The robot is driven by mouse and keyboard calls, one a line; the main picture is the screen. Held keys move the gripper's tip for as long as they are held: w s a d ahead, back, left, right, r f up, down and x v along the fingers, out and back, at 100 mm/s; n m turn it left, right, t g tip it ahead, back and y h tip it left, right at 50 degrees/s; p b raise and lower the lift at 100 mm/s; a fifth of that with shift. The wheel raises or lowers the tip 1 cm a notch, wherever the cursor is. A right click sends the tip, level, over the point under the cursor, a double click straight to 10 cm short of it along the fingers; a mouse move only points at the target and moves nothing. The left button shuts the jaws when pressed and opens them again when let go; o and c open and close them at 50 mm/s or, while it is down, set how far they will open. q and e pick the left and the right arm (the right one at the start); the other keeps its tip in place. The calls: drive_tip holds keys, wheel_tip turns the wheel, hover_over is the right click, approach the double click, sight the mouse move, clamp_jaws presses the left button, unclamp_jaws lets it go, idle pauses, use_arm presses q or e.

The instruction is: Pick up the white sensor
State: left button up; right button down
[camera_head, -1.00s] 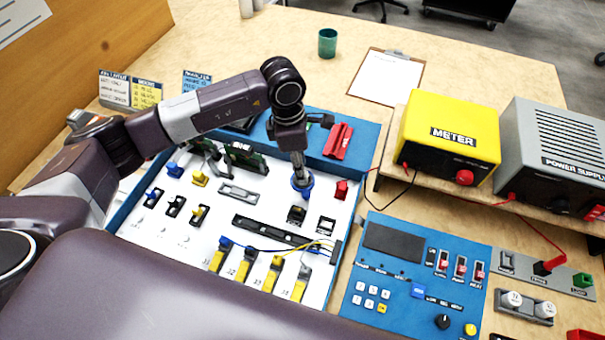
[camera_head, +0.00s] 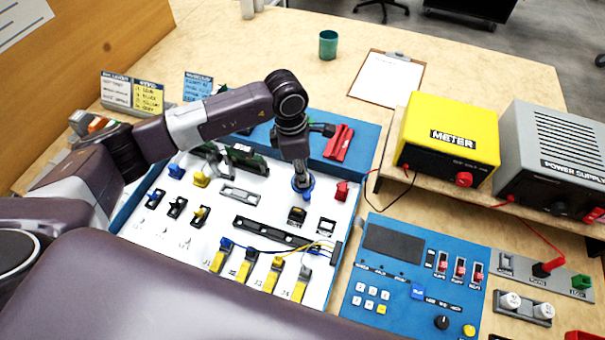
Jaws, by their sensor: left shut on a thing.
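Two white round-topped pieces, (camera_head: 514,299) and (camera_head: 544,310), sit in a grey holder (camera_head: 527,317) at the lower right; either could be the white sensor, and I cannot tell which. My left gripper (camera_head: 302,184) points down over the white-floored, blue-edged analyser case (camera_head: 225,268), far to the left of these pieces. It is shut on a small blue round part (camera_head: 302,194), mostly hidden by the fingers. I cannot tell whether this part touches the case floor. My right gripper is not in view.
A blue control panel (camera_head: 392,243) lies right of the case. A yellow meter (camera_head: 453,130) and grey power supply (camera_head: 555,150) stand behind it, with red and black wires.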

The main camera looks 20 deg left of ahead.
use_arm(q)
wheel_tip(320, 180, up, 20)
drive_tip(key=b, duration=0.3)
drive_tip(key=shift+f, duration=0.1)
drive_tip(key=shift+o, duration=1.4)
clamp_jaws()
